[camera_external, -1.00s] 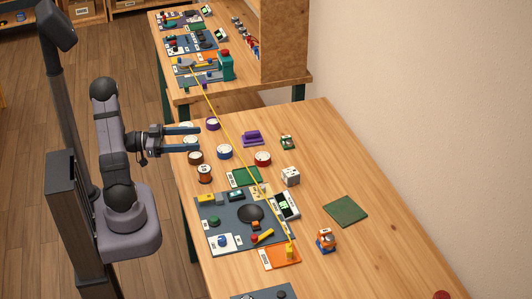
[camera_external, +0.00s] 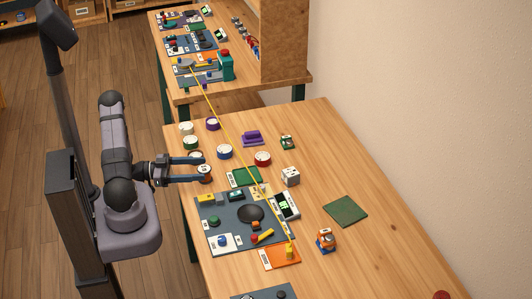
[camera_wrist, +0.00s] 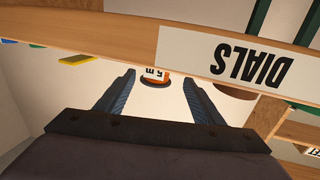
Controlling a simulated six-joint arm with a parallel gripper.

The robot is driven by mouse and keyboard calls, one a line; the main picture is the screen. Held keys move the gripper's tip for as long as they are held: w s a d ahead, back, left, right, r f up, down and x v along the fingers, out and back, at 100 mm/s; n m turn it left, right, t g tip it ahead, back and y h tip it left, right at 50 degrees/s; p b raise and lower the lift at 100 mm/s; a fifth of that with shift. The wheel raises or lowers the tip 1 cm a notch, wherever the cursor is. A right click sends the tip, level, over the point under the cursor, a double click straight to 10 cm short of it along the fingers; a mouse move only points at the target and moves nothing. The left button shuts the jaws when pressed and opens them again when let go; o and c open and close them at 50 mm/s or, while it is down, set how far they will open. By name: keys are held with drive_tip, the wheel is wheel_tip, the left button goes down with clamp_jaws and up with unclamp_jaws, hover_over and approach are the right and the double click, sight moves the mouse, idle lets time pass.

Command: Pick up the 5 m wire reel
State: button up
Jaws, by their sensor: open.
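A reel with an orange-brown rim (camera_wrist: 155,81) shows in the wrist view, with an upside-down white label that seems to read 5 m. The table edge hides part of it. My gripper (camera_wrist: 159,80) is open, and the reel shows between its fingertips with a gap on both sides. In the external view my gripper (camera_external: 203,168) reaches over the table's left edge, its fingers at a brown reel (camera_external: 205,174) that they partly cover. This looks like the same reel, but its label is unreadable there. I cannot tell whether the fingers touch it.
Other reels stand close by: white (camera_external: 186,128), green (camera_external: 190,143), blue (camera_external: 224,152), purple (camera_external: 212,123) and red (camera_external: 262,158). A DIALS sign (camera_wrist: 225,58) is on the table edge. A yellow line crosses the table. The right side is mostly clear.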

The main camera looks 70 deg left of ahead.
drive_tip(key=shift+x, duration=0.95)
drive_tip(key=p+x, duration=0.1)
drive_tip(key=x, duration=0.1)
drive_tip(key=p+x, duration=0.1)
drive_tip(key=x, duration=0.1)
drive_tip(key=shift+s+d+r, duration=0.1)
drive_tip(key=shift+d+r, duration=0.05)
drive_tip(key=shift+d, duration=0.25)
drive_tip(key=shift+w+d, duration=0.1)
drive_tip(key=shift+w, duration=0.5)
drive_tip(key=c, duration=1.2)
